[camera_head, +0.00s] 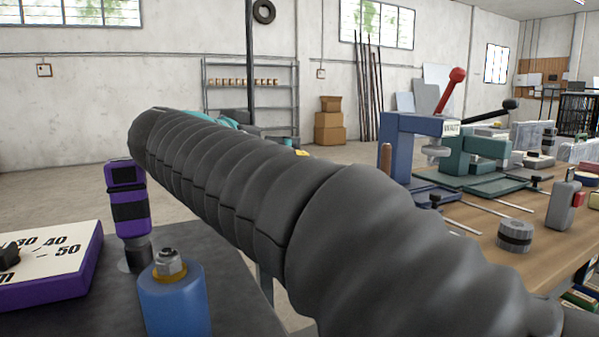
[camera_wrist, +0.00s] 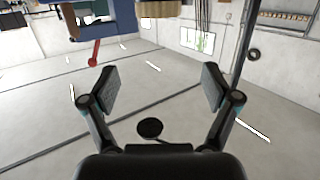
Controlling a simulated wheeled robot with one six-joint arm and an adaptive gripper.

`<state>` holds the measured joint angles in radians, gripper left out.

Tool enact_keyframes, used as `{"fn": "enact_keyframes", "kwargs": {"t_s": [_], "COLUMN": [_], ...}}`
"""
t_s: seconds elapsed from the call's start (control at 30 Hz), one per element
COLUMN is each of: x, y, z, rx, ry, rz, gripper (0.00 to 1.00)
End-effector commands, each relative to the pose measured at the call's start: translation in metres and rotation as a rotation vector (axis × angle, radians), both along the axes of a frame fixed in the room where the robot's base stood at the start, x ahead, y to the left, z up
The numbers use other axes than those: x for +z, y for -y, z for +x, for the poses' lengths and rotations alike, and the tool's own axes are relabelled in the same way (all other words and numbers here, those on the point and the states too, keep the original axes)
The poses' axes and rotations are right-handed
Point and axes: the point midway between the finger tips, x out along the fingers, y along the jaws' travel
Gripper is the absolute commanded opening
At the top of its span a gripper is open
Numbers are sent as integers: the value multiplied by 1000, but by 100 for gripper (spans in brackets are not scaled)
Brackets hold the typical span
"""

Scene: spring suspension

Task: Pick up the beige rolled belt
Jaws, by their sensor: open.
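I cannot clearly make out a beige rolled belt in either view. A small grey round roll with a dark band (camera_head: 515,235) sits on the wooden workbench (camera_head: 475,222) at the right of the head view. My gripper (camera_wrist: 152,84) is open and empty in the wrist view, its two fingers spread wide over open floor.
A blue press (camera_head: 405,150) with a red-knobbed lever and a green device (camera_head: 475,155) stand on the wooden workbench. A dark table (camera_head: 225,255) at left holds a purple-edged dial box (camera_head: 50,265), a purple-and-black damper (camera_head: 128,200) and a blue cylinder (camera_head: 174,300). Cardboard boxes (camera_head: 329,128) stand behind.

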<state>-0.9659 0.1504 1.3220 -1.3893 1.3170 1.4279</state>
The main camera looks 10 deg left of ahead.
Motion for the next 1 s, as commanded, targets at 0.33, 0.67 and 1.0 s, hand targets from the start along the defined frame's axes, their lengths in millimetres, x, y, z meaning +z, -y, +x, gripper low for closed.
{"fn": "enact_keyframes", "kwargs": {"t_s": [0.33,0.67,1.0], "x": [-39,-44,-49], "y": [5,17,27], "z": [9,42,71], "rx": [-3,-7,-4], "ry": [1,0,0], "rz": [1,-1,0], "gripper": [87,87,87]}}
